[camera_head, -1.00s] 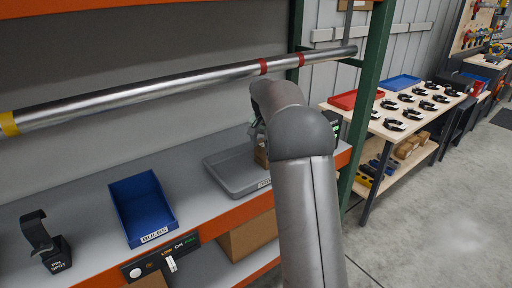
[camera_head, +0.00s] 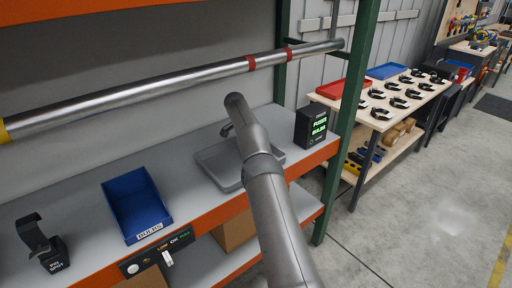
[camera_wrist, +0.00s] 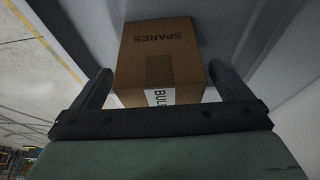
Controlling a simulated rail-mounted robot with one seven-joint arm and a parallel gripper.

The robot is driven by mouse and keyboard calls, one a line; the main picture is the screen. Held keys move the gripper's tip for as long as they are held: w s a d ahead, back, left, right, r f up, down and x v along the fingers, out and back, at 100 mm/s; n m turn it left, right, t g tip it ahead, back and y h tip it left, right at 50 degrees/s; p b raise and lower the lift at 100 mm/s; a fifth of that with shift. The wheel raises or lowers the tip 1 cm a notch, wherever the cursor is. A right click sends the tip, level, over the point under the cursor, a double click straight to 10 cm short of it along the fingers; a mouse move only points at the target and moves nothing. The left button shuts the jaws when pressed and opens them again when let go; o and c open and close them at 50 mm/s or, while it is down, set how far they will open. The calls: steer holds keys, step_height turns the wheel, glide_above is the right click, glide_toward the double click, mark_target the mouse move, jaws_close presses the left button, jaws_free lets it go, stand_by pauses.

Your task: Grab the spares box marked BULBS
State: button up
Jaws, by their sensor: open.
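The brown cardboard spares box (camera_wrist: 160,48) shows in the wrist view, with SPARES printed on one face, upside down in the picture.
An empty blue bin (camera_head: 137,204) labelled BULBS sits on the shelf, left of the tray. A black display (camera_head: 311,128) with green text stands right of the tray. A metal bar (camera_head: 170,88) runs above the shelf. A black stand (camera_head: 42,243) is far left.

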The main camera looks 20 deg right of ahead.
steer(key=shift+x, duration=1.3)
steer(key=c, duration=1.2)
steer(key=shift+o, duration=0.2)
